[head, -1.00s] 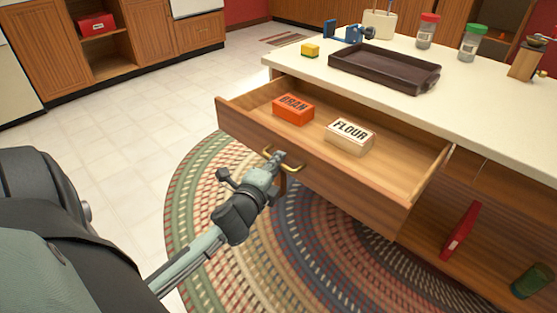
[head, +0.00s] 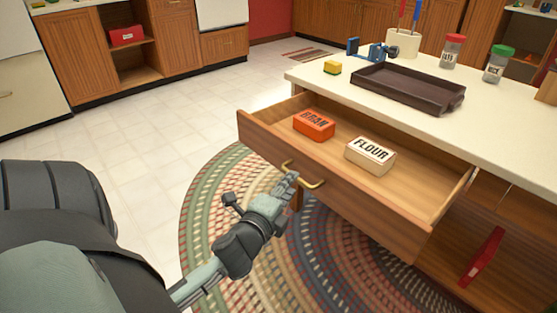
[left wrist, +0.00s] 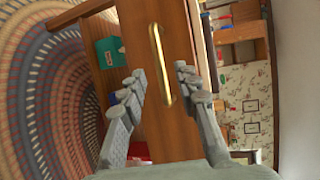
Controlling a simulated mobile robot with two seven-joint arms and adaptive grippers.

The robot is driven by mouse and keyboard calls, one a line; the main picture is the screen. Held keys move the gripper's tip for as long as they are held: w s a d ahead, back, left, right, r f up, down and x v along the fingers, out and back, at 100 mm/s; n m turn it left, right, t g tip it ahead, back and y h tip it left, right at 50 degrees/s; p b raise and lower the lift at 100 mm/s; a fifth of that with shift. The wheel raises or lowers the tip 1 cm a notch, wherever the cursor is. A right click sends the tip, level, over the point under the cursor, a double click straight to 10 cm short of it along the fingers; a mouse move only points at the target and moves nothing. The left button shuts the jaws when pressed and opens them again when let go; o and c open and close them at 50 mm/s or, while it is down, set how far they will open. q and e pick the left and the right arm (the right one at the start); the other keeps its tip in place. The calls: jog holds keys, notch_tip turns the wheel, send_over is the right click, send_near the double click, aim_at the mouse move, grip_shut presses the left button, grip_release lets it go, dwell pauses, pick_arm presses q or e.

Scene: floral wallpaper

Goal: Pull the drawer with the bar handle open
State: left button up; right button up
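The wooden drawer (head: 400,197) under the counter stands far out, with its inside in plain view. Its brass bar handle (head: 314,185) is on the front panel and shows upright in the left wrist view (left wrist: 158,60). My left gripper (head: 291,180) is at the handle. In the left wrist view its two fingers (left wrist: 159,76) are apart, one on each side of the bar, with gaps between them and it. An orange BRAN box (head: 314,125) and a cream FLOUR box (head: 370,156) lie in the drawer. My right gripper is out of view.
A red thing (head: 482,258) stands in the open space below the drawer. A braided rug (head: 225,200) covers the floor in front; tiled floor to the left is clear.

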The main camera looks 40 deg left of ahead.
pick_arm(q)
jog(key=v, duration=0.7)
jog(key=shift+s, duration=0.1)
jog(key=s+d+f+n+g+h, duration=0.1)
jog(key=f+n+g, duration=0.3)
jog(key=f, duration=0.5)
jog(key=s+d+f+n+g+h, duration=0.1)
jog(key=s+d+f+n+g, duration=0.3)
jog(key=f, duration=0.6)
jog(key=s+d+f+n+g+h, duration=0.1)
jog(key=s+d+f+n+g, duration=0.1)
jog(key=f, duration=0.7)
jog(key=s+n+g, duration=0.1)
jog(key=n+g, duration=0.1)
jog(key=n, duration=0.1)
jog(key=shift+d+f+n+h, duration=0.2)
jog(key=shift+n+h, duration=0.1)
jog(key=shift+h, duration=0.1)
